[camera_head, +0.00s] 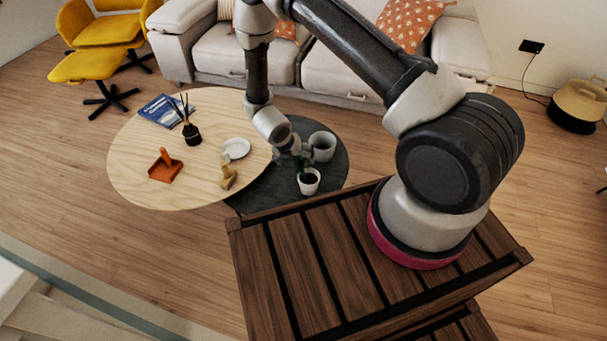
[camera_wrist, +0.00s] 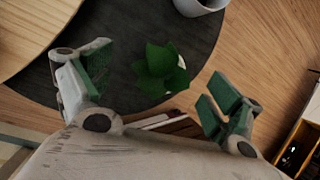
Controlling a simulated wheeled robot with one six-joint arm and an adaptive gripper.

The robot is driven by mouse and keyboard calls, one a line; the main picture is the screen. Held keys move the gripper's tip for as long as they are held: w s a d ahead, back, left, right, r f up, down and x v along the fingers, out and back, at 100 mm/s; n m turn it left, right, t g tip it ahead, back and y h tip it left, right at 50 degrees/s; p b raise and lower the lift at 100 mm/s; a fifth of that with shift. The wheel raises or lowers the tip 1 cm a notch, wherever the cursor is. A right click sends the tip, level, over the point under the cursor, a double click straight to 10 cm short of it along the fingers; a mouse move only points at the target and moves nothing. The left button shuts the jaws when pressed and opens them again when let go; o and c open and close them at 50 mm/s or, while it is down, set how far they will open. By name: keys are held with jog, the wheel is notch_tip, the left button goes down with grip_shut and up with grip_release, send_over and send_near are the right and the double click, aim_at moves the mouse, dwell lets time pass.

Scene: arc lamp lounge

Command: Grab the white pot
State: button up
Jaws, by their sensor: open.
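A small white pot (camera_head: 309,187) with dark soil and a green plant (camera_wrist: 160,68) stands upright on the dark round table (camera_head: 334,172). In the wrist view the leaves hide most of this pot, and only a sliver of its white rim (camera_wrist: 182,62) shows. My gripper (camera_head: 300,157) is above the dark table, close to the plant. In the wrist view my gripper (camera_wrist: 155,84) is open, its green-padded fingers apart on either side of the leaves, with nothing held. A larger pale pot (camera_head: 322,147) stands behind the small one; its lower part shows at the wrist view's top (camera_wrist: 198,5).
The light wooden table (camera_head: 135,165) holds a white dish (camera_head: 236,149), a tan wooden object (camera_head: 228,178), an orange object (camera_head: 165,166), a reed diffuser (camera_head: 192,134) and a blue book (camera_head: 162,110). A sofa (camera_head: 215,58) stands behind. A slatted wooden surface (camera_head: 258,270) is in front.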

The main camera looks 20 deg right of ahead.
jog(key=x, duration=0.4)
jog(key=shift+f, duration=0.1)
jog(key=c, duration=1.9)
